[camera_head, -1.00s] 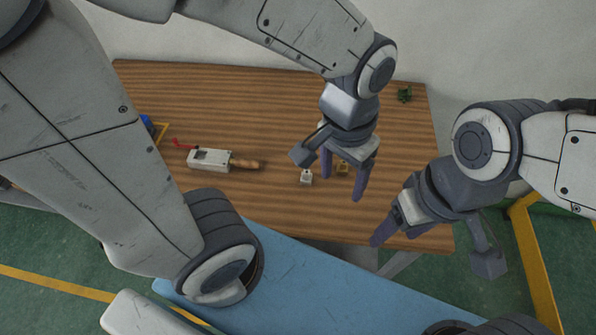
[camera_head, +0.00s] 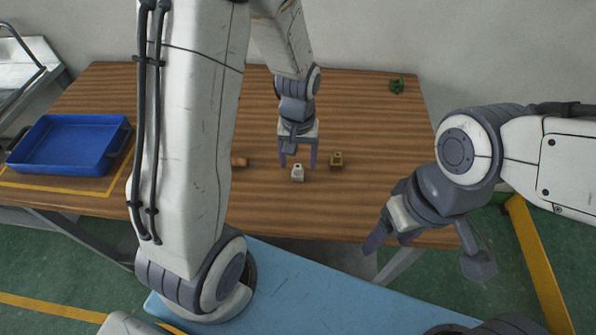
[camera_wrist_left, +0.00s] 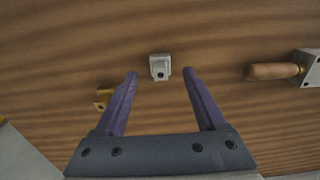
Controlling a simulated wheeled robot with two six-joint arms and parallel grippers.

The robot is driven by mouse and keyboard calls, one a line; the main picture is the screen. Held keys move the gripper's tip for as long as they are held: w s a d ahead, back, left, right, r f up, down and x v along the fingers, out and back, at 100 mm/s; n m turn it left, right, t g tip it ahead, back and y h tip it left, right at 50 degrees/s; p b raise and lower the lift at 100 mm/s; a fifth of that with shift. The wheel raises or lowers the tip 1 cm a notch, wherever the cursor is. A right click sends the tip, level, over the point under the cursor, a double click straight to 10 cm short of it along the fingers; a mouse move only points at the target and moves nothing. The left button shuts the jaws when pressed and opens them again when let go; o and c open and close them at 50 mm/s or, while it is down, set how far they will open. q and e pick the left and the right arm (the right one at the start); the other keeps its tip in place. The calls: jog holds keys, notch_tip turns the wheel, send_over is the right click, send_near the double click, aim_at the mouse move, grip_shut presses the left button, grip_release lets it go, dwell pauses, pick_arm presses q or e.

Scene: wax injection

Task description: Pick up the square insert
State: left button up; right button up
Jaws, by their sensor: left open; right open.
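A small pale grey square block (camera_head: 297,173) with a hole lies on the wooden table. A similar brass-coloured block (camera_head: 336,160) lies to its right. The frames do not settle which of the two is the square insert. My left gripper (camera_head: 298,165) is open above the table at the pale block. In the left wrist view the pale block (camera_wrist_left: 160,66) is centred just beyond the gap between the open fingertips (camera_wrist_left: 160,74), and the brass block (camera_wrist_left: 104,97) is outside the left finger. My right gripper (camera_head: 377,240) is open and empty by the table's front edge.
A blue tray (camera_head: 70,143) stands at the table's left. A wooden handle (camera_head: 239,161) shows beside my left arm; in the wrist view it joins a pale metal tool (camera_wrist_left: 309,68). A green object (camera_head: 396,86) lies at the back right.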

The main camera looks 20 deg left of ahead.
aim_at(298, 166)
pick_arm(q)
jog(key=shift+f, duration=1.6)
grip_shut()
jog(key=shift+r, duration=0.1)
